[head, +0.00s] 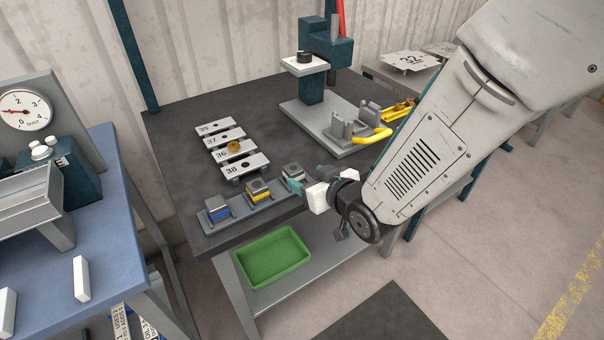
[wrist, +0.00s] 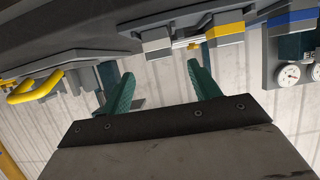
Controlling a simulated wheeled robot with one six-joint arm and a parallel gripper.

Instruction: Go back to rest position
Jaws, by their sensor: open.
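My gripper (head: 297,188) is at the front edge of the dark worktable (head: 180,160) in the head view, beside the rightmost block of a grey rail. In the wrist view my gripper (wrist: 158,82) shows two teal fingers spread apart with nothing between them. My arm comes in from the upper right. The grey rail (head: 237,214) carries a blue-banded block (head: 217,209), a yellow-banded block (head: 258,190) and a third block (head: 292,173). The third block is partly behind my gripper in the head view. Whether my fingers touch it cannot be told.
Numbered plates (head: 243,166) lie behind the rail, one with a brass round piece (head: 234,147). A press (head: 325,55) and a clamp fixture with a yellow handle (head: 372,137) stand farther back. A green tray (head: 272,259) is on the lower shelf. A blue bench (head: 105,190) stands left.

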